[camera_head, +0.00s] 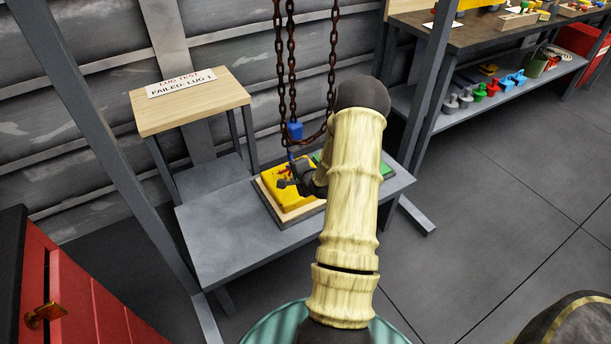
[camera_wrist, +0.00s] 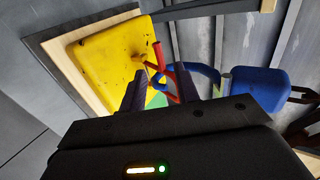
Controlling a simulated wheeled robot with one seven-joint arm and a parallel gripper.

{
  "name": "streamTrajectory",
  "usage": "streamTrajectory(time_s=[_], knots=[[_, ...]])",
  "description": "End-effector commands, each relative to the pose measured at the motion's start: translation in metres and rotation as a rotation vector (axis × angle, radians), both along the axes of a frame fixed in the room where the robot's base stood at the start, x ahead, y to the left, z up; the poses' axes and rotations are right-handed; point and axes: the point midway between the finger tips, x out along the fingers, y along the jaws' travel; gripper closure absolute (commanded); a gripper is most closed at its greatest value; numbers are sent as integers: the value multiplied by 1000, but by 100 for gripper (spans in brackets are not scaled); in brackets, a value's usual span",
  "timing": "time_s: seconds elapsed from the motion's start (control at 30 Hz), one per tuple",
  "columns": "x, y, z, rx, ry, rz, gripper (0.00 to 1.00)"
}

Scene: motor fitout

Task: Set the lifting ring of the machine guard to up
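The machine guard looks to be the yellow plate (camera_head: 284,196) on a wood-edged board on the low grey bench; its yellow face (camera_wrist: 103,62) fills the upper left of the wrist view. A red bar (camera_wrist: 158,55), apparently the lifting ring, shows at the plate's edge in front of my fingers. Its angle to the plate is hard to tell. A blue hook (camera_wrist: 197,70) passes close by the red bar; whether they touch is unclear. My gripper (camera_wrist: 160,88) is open, its dark fingers apart on either side of the red part. In the head view my arm partly hides this.
A blue block (camera_head: 295,131) hangs on rusty chains (camera_head: 291,70) above the plate and shows large in the wrist view (camera_wrist: 258,88). A wooden stand (camera_head: 190,105) carries a sign reading "LUG TEST FAILED: LUG 1". A green piece (camera_head: 386,168) lies right of the plate. The bench's left part is clear.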

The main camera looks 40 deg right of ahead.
Motion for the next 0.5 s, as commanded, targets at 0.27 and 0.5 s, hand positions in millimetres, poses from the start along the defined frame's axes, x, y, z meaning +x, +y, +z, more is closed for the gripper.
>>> streamTrajectory(time_s=[0.27, 0.5], knots=[[-48, 7, 33, 1, 1, -3, 69], [-78, 12, 51, -1, 0, -1, 69]])
